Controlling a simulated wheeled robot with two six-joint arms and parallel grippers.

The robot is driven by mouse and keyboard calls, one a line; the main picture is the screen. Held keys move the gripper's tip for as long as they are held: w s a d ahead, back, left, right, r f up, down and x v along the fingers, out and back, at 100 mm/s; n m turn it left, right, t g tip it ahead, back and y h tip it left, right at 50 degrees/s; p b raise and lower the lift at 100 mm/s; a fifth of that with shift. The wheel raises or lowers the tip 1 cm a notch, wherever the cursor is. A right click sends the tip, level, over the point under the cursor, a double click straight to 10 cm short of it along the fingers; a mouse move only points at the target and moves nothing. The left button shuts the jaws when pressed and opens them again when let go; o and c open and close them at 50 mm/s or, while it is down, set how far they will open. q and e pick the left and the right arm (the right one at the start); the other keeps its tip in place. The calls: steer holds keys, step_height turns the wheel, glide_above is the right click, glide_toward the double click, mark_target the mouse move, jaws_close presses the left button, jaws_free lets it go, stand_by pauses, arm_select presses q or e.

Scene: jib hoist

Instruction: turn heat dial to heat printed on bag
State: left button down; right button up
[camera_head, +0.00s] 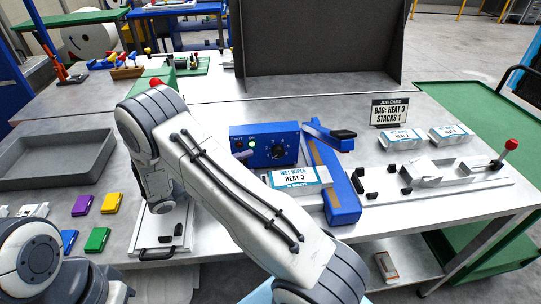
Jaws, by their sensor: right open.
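The heat dial (278,152) is a dark round knob on the front of a blue sealer box (255,135). Its pointer setting is too small to read. A white and blue bag (297,178) printed "WET WIPES HEAT 3" lies in front of the box, beside the blue sealer arm (338,195). The job card (389,110) reads "BAG: HEAT 3 STACKS 1". My right gripper (162,208) points down left of the box, apart from the dial; it is open, its fingers partly hidden. My left gripper is out of view; only left arm joints show at lower left.
A grey tray (58,160) is at left, with purple, yellow, blue and green packs in front. Two more bags (403,139) lie at right behind a metal fixture (430,175) with a red-knobbed lever. A dark panel (320,45) stands behind. My right forearm crosses in front of the box.

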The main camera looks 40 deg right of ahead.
mark_target(273, 154)
steer(key=d, duration=0.2)
steer(key=s+d, duration=0.1)
steer(key=d, duration=0.2)
steer(key=d+p, duration=0.1)
steer(key=d, duration=0.2)
steer(key=shift+s+d, duration=0.2)
steer(key=shift+s, duration=0.05)
steer(key=shift+r, duration=0.1)
jaws_close()
